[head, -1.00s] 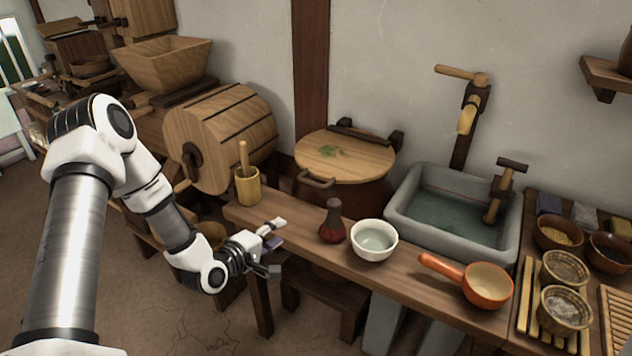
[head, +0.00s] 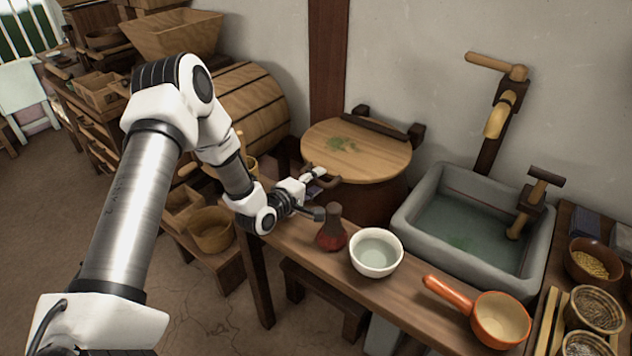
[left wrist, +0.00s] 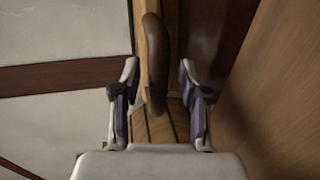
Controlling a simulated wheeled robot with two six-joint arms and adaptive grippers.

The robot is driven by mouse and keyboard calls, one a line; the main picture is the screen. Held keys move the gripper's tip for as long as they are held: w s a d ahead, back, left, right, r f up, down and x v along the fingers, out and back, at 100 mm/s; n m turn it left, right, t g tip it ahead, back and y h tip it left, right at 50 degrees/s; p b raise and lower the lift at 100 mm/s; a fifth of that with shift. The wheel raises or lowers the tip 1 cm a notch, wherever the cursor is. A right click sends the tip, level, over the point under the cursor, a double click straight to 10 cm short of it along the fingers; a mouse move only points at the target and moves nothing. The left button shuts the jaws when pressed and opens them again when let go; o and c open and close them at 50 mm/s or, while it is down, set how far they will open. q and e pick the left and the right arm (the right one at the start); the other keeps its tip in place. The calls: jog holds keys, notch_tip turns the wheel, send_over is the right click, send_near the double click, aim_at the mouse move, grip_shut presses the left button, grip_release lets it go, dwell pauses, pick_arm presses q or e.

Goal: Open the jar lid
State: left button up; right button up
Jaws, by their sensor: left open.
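The big dark-brown jar (head: 380,198) stands against the wall behind the bench. Its round wooden lid (head: 365,160) lies flat on top, shut, with a green mark on it and a dark bar at the back. A dark curved handle (head: 328,182) sticks out at the lid's front left edge. My left gripper (head: 318,193) is open at this handle, partly hiding it. In the left wrist view the handle (left wrist: 156,65) reaches in between the two open fingers (left wrist: 158,88), and I see no firm contact. My right gripper is out of view.
On the bench (head: 310,254), a dark red bottle (head: 331,232) stands just below my left gripper. A white bowl (head: 376,252) and an orange ladle (head: 495,318) are further right. A stone sink (head: 420,225) stands right of the jar. A wooden barrel (head: 250,108) is behind my arm.

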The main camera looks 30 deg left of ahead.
pick_arm(q)
jog(key=shift+s, duration=0.1)
grip_shut()
jog(key=shift+r, duration=0.15)
